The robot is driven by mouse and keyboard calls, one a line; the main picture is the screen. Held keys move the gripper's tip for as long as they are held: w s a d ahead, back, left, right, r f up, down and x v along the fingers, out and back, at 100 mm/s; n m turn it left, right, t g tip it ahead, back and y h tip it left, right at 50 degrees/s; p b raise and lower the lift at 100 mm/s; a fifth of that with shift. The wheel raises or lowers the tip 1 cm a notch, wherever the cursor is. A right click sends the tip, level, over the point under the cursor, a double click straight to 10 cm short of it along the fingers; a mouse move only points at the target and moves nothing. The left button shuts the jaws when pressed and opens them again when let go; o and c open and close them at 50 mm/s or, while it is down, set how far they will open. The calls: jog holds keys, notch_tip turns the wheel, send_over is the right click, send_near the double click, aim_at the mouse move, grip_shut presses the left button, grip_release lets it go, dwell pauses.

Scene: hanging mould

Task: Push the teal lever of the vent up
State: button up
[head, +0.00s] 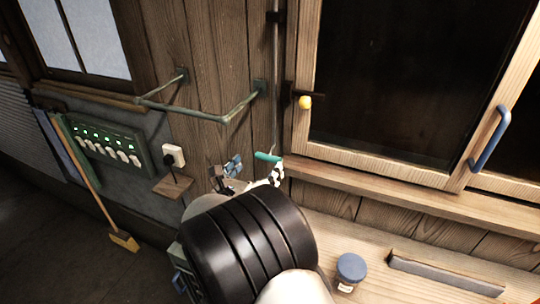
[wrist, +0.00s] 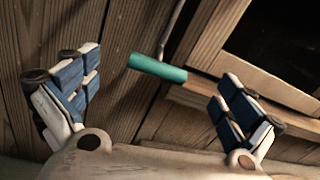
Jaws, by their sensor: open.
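The teal lever (head: 268,156) is a short bar at the lower end of a thin metal rod (head: 276,70) that runs up the wall beside the window frame. In the wrist view the lever (wrist: 158,68) lies tilted across the gap between my fingers, beyond them, with its rod rising from it. My gripper (head: 254,172) is open and empty, just below the lever in the head view; my arm hides part of it. Its blue and white fingers (wrist: 157,82) stand wide apart in the wrist view. I see no clear contact with the lever. The vent itself is not visible.
A green rail (head: 205,112) sticks out from the wall at the left. A blue-lidded jar (head: 350,268) stands on the bench below.

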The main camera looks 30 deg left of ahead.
aim_at(269, 154)
jog(key=w, duration=0.6)
jog(key=shift+w+a+b, duration=0.1)
jog(key=shift+w+b, duration=0.2)
jog(key=shift+w, duration=0.05)
jog(key=c, duration=1.5)
jog(key=shift+o, duration=0.2)
notch_tip(269, 154, up, 5)
jog(key=shift+r+p, duration=0.1)
jog(key=shift+p, duration=1.15)
jog(key=shift+f, duration=0.2)
jog(key=o, duration=1.5)
jog(key=shift+c, duration=0.2)
